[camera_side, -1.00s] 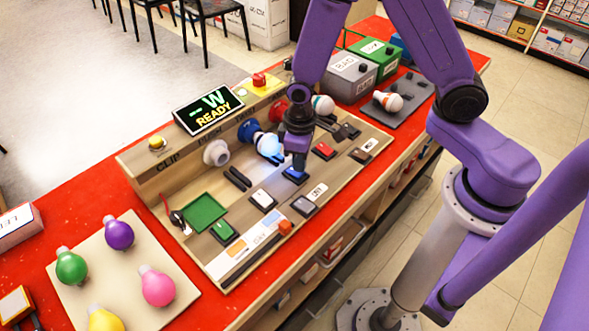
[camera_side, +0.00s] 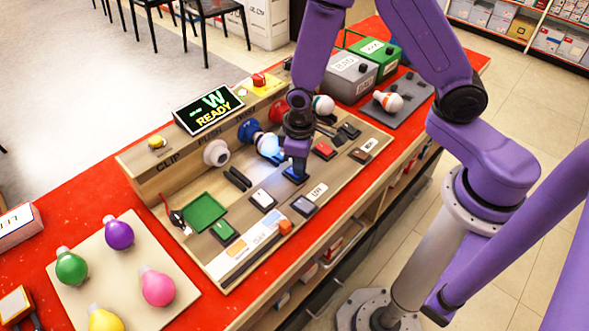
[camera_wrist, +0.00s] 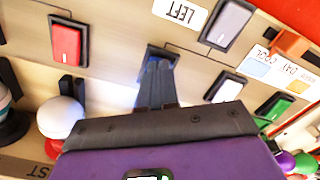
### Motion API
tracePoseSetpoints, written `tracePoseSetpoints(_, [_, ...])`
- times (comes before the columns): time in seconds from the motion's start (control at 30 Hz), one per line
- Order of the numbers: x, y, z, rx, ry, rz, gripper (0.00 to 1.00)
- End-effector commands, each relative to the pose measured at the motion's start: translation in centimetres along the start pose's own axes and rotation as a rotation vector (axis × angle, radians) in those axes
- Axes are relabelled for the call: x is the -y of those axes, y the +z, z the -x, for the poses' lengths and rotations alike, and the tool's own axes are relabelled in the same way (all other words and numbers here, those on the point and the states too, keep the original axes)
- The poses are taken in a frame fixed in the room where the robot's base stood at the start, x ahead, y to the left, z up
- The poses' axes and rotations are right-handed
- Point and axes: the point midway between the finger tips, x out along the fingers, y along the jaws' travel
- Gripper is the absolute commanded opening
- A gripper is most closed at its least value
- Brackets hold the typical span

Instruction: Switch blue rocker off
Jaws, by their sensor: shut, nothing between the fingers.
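The blue rocker (camera_side: 294,175) sits in a dark frame on the wooden panel, mostly covered by my gripper in the side view. My gripper (camera_side: 299,171) is shut and empty, pointing down with its tips at the rocker. In the wrist view the shut fingers (camera_wrist: 156,88) reach over the blue rocker (camera_wrist: 157,55) and hide most of it. Whether the tips touch it and which way it is tilted I cannot tell. A light-blue bulb (camera_side: 268,144) in a blue socket glows behind the rocker. The display (camera_side: 209,109) reads "W" and "READY".
A red rocker (camera_side: 324,150) and a white rocker (camera_side: 262,200) flank the blue one. Bulb sockets line the panel's back. Loose coloured bulbs lie on a board (camera_side: 160,318) at left.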

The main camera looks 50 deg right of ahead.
Motion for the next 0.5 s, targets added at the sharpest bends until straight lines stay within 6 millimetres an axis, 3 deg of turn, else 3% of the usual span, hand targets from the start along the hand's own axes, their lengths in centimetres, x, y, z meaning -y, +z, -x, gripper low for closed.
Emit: tracePoseSetpoints(0.5, [0.0,-0.07,-0.19,-0.002,0.0,0.0,0.0])
